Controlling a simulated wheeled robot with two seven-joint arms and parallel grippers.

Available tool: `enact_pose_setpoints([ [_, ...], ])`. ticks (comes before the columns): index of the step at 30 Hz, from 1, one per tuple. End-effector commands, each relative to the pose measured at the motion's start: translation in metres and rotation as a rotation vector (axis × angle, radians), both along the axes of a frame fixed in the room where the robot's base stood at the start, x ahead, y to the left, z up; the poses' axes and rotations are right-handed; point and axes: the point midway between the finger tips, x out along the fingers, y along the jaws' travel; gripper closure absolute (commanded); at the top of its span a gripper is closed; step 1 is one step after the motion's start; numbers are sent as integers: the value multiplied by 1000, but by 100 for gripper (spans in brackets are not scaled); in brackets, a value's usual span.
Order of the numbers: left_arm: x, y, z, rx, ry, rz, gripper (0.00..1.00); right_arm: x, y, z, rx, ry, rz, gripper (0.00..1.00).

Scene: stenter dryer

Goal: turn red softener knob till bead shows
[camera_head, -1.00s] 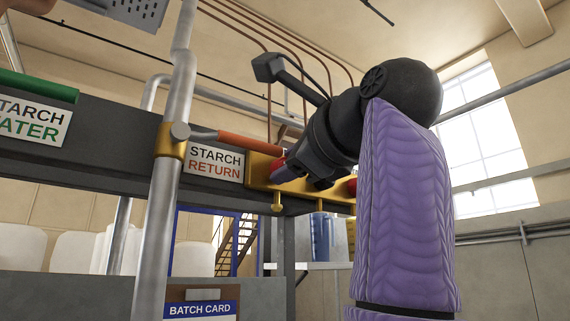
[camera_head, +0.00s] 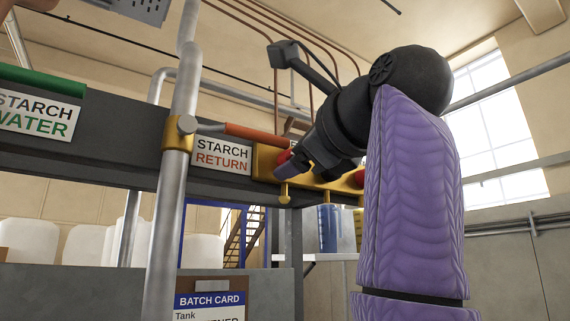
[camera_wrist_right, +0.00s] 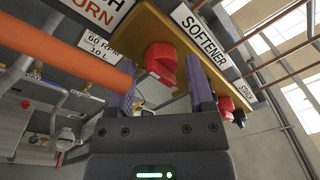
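The red softener knob (camera_wrist_right: 160,62) sits on a brass plate (camera_wrist_right: 148,22) beside the SOFTENER label (camera_wrist_right: 203,38) in the right wrist view. My right gripper (camera_wrist_right: 160,92) is open, with one purple finger on each side of the knob's line; I cannot tell whether either finger touches it. In the head view, a red knob (camera_head: 283,157) shows partly behind the right gripper (camera_head: 292,174), at the brass plate (camera_head: 263,164). No bead can be made out. My left gripper is not in view.
An orange-handled lever (camera_head: 255,133) lies just left of the gripper, above the STARCH RETURN sign (camera_head: 222,154). A steel upright pipe (camera_head: 173,200) stands further left.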

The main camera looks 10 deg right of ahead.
Motion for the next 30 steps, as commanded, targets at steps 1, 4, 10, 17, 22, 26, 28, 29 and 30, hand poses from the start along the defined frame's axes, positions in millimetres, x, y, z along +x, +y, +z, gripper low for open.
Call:
enact_pose_setpoints([
  [1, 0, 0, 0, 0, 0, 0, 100, 0, 0, 0, 0, -1, 0, 20],
  [4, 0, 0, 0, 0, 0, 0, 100, 0, 0, 1, 0, -2, 0, 20],
  [10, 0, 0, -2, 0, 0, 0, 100, -3, -1, 0, 1, -6, -1, 20],
  [17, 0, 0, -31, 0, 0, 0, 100, -54, -15, -4, 1, -9, -2, 20],
  [22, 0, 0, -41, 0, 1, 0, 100, -86, -24, -2, 0, -4, -2, 20],
  [26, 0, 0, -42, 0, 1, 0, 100, -96, -26, 0, 0, -2, 0, 20],
  [28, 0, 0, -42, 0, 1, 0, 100, -96, -26, 0, 0, -2, 0, 20],
  [29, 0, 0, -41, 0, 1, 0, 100, -96, -26, 0, 0, -2, 0, 20],
  [30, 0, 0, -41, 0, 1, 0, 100, -96, -26, 1, 0, -2, 0, 20],
])
